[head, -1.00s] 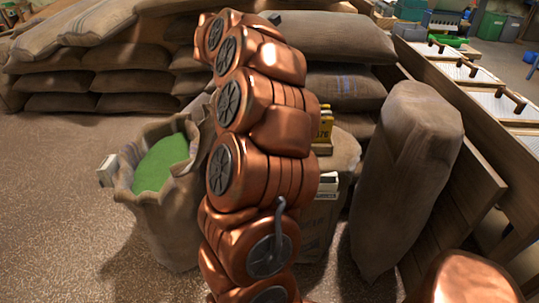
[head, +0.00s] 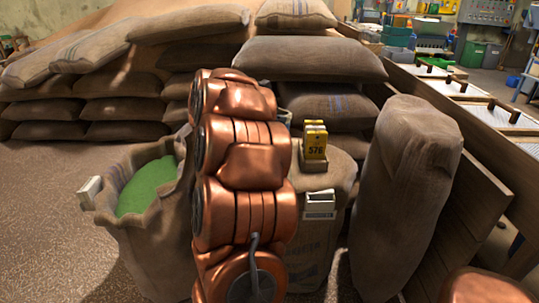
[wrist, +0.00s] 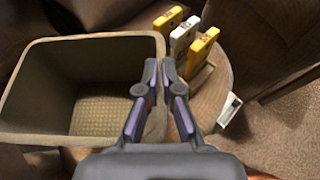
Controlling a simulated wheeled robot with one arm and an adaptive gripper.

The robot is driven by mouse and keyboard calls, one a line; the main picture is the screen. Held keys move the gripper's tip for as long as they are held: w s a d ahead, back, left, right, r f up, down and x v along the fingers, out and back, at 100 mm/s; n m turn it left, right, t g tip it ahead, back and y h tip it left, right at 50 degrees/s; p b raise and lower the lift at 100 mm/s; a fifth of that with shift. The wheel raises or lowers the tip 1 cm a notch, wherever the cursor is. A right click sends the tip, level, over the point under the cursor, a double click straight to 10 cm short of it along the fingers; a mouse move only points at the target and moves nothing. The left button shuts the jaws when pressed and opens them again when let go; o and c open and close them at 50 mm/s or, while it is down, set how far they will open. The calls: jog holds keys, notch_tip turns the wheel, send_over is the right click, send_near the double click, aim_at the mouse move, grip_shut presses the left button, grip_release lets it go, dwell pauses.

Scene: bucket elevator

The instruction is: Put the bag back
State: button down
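Several burlap bags are in the head view. An open bag of green material (head: 150,235) stands upright at left, with a pale tag on its rim. A tall closed bag (head: 408,185) stands at right, leaning on the wooden boards. Full bags (head: 310,60) lie stacked behind. I cannot tell which one the task means. My gripper (wrist: 160,66) is in the wrist view, its fingers almost together with nothing visible between them. It is over the right rim of an empty brown square-mouthed container (wrist: 80,85). In the head view my arm hides the gripper and that container.
Yellow number cards (head: 315,142) stand in a holder on a round-topped sack (head: 338,180) in the middle; a white card stands among them in the wrist view (wrist: 184,35). A wooden frame with pale trays (head: 475,110) runs along the right. Floor (head: 40,220) is clear at left.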

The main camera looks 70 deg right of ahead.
jog(key=shift+f+b, duration=0.4)
jog(key=shift+f, duration=3.65)
jog(key=shift+f+b, duration=0.2)
jog(key=shift+b, duration=0.15)
jog(key=c, duration=1.3)
grip_release()
jog(key=shift+r, duration=0.15)
jog(key=shift+r+p, duration=0.2)
jog(key=shift+p, duration=0.35)
jog(key=v, duration=1.2)
jog(key=shift+f, duration=0.2)
